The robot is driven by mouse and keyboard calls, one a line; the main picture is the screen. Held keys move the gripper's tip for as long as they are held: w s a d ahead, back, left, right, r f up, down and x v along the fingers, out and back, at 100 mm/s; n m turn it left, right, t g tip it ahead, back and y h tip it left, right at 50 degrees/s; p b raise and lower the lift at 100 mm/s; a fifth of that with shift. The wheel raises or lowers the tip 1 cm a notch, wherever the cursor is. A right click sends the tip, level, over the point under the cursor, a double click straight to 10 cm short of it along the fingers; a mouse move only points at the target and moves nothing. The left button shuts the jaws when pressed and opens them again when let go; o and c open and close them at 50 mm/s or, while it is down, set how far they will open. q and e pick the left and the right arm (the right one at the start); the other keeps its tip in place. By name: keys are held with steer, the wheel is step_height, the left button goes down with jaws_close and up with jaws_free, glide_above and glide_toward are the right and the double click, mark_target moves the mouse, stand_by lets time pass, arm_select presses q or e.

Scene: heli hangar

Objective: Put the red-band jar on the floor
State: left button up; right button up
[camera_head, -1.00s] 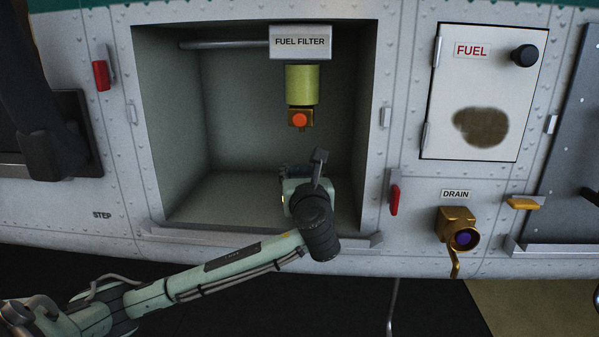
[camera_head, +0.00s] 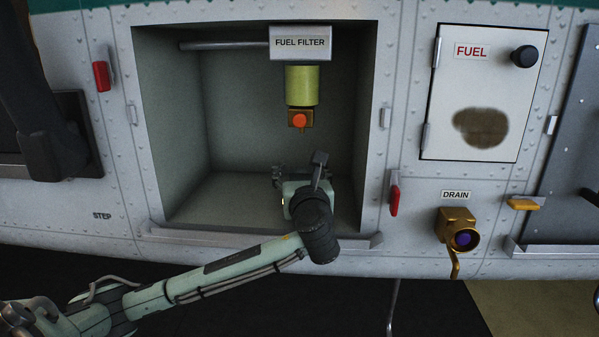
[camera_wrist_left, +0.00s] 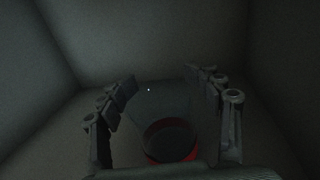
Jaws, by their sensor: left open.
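The red-band jar shows in the left wrist view as a dark round shape with a red ring (camera_wrist_left: 171,140), low in the picture near the palm. My left gripper (camera_wrist_left: 164,86) is open, with one finger on each side of the jar and gaps between. In the head view the left gripper (camera_head: 297,172) is inside the open bay, low and right of its middle. The jar is hidden there behind my wrist. The floor (camera_head: 430,310) shows dark below the hull. My right gripper is not in view.
The fuel filter (camera_head: 302,85) with its orange-tipped brass fitting (camera_head: 299,118) hangs above my left gripper. The bay's sill (camera_head: 190,235) runs under my forearm. The drain valve (camera_head: 458,232) juts out at the right. The bay's left side is clear.

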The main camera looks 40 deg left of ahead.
arm_select(q)
steer(key=v, duration=1.2)
